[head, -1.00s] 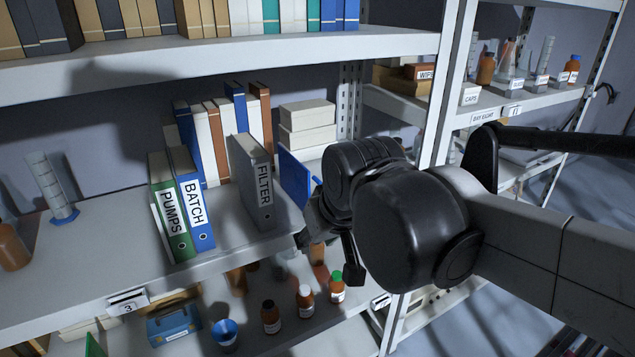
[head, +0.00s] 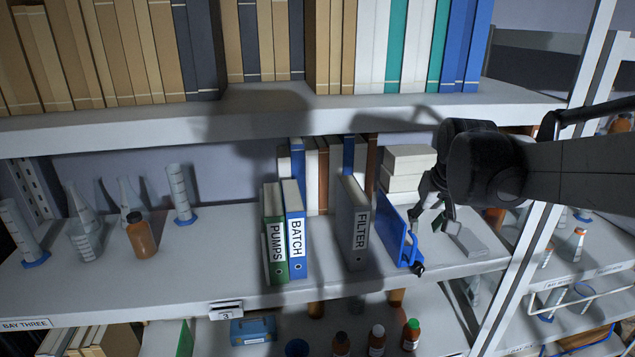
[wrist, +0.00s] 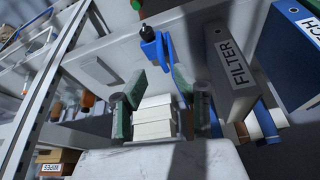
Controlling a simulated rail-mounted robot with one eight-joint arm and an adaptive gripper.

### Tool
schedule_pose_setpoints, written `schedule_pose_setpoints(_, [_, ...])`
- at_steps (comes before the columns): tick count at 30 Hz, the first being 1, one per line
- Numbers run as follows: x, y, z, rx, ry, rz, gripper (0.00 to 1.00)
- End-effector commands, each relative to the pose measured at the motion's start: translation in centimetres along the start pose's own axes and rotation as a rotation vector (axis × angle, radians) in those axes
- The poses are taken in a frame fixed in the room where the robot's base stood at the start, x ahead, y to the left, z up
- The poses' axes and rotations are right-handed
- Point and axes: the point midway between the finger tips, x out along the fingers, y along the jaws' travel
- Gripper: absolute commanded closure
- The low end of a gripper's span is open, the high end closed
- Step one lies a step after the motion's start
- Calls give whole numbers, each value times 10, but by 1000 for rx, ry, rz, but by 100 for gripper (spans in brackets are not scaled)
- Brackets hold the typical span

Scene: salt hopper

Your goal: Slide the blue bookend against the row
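The blue bookend (head: 394,232) stands on the middle shelf, just right of the grey FILTER binder (head: 353,225), with a narrow gap between them at the front. A black knob sits at its front end. The green PUMPS binder (head: 273,235) and blue BATCH binder (head: 295,232) stand together farther left, with a gap before FILTER. My gripper (head: 432,218) is right of the bookend, fingers apart and empty. In the wrist view, the gripper's fingers (wrist: 156,85) are spread, and the bookend (wrist: 153,50) lies beyond them, not between the pads.
White boxes (head: 408,165) are stacked behind the bookend, and a flat grey item (head: 467,240) lies to its right. A shelf upright (head: 520,265) stands at the right. An upper shelf (head: 270,120) spans above. Glassware and an amber bottle (head: 141,236) stand at the left.

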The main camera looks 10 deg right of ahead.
Motion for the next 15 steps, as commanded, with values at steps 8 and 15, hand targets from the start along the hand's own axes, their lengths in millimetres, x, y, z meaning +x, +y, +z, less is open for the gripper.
schedule_pose_setpoints(8, [44, 0, -1, 0, 0, 0, 72])
schedule_pose_setpoints(15, [79, 0, -1, 0, 0, 0, 72])
